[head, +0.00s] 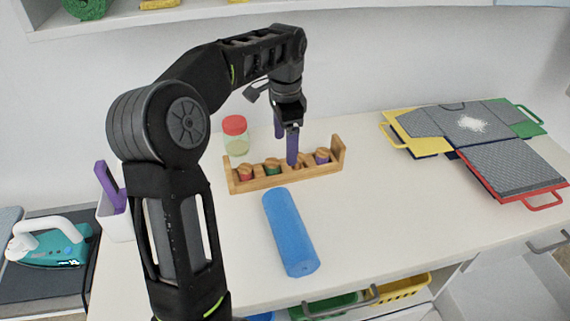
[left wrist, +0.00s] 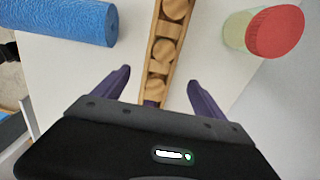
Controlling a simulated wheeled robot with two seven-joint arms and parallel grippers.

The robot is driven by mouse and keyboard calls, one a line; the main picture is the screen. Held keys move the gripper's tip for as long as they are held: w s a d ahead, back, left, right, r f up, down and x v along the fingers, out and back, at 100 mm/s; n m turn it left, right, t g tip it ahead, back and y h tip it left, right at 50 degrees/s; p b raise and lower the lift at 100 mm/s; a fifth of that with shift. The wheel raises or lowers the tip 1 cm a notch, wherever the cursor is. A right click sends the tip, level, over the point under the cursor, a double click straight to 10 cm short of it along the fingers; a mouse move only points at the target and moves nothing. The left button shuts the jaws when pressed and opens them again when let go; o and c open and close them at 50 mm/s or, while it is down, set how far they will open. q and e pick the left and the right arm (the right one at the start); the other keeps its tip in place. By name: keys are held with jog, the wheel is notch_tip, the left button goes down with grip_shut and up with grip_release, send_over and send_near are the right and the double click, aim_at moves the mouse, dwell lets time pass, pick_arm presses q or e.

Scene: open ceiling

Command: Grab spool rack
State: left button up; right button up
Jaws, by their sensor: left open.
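The wooden spool rack (head: 317,179) stands on the white counter near the wall, with several coloured thread spools in it. In the left wrist view the rack (left wrist: 174,51) runs away between the open fingers. My left gripper (head: 286,142) is open above the rack, pointing down, with one finger on the near side and the other on the far side. In the left wrist view the left gripper (left wrist: 158,88) has its purple fingers apart on both sides of the rack, with gaps visible. Part of the rack is hidden by the gripper body. My right gripper is not in view.
A blue foam roller (head: 290,232) lies in front of the rack. A red-lidded jar (head: 235,136) stands behind its left end. The counter between rack and mats is clear.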

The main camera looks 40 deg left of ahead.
aim_at(285, 166)
pick_arm(q)
jog(key=shift+f, duration=1.35)
jog(key=shift+f, duration=0.6)
notch_tip(285, 166, down, 4)
jog(key=shift+f+p, duration=0.1)
jog(key=shift+p, duration=0.4)
jog(key=c, duration=1.8)
